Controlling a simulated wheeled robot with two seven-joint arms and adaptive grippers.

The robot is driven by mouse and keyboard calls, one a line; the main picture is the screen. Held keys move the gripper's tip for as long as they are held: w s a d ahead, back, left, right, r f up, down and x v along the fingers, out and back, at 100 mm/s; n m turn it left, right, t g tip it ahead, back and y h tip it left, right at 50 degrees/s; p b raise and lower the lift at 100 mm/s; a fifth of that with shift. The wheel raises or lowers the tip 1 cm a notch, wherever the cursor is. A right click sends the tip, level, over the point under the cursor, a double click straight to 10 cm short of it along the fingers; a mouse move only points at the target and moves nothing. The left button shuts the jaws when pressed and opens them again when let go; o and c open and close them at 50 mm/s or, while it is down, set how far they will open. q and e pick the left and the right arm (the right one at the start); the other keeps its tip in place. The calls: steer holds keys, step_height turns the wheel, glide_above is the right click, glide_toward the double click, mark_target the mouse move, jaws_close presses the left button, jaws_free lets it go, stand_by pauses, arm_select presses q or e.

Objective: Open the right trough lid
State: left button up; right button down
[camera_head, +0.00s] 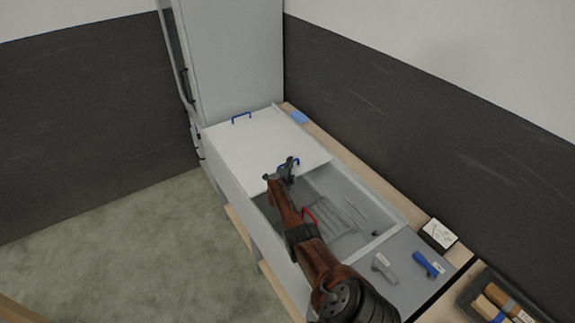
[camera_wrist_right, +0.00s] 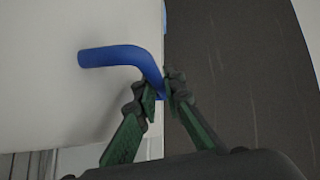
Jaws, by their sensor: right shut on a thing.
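The trough (camera_head: 375,203) is a long pale grey box. A white lid (camera_head: 265,146) covers its far part, and its near part stands uncovered. A blue handle (camera_head: 293,163) sits near the lid's near edge; a second blue handle (camera_head: 241,117) is at the far end. My right gripper (camera_head: 283,172) reaches over the uncovered part. In the right wrist view my right gripper (camera_wrist_right: 161,90) is shut on one end of the blue handle (camera_wrist_right: 110,56), above the white lid (camera_wrist_right: 75,110). My left gripper is out of view.
Inside the trough are a red handle (camera_head: 309,214) and grey slatted parts. A grey tool (camera_head: 384,268) and a blue tool (camera_head: 428,264) lie at the near end. A tray (camera_head: 470,292) stands bottom right. A tall grey cabinet (camera_head: 240,60) stands behind. Floor (camera_head: 130,255) is clear at left.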

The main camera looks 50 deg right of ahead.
steer(key=shift+f, duration=0.1)
steer(key=c, duration=2)
jaws_free()
steer(key=shift+d, duration=0.1)
steer(key=shift+a, duration=0.7)
steer(key=shift+s+a+r, duration=0.2)
steer(key=shift+s+a, duration=0.4)
steer(key=shift+a, duration=0.1)
steer(key=v, duration=0.9)
steer(key=shift+r, duration=0.1)
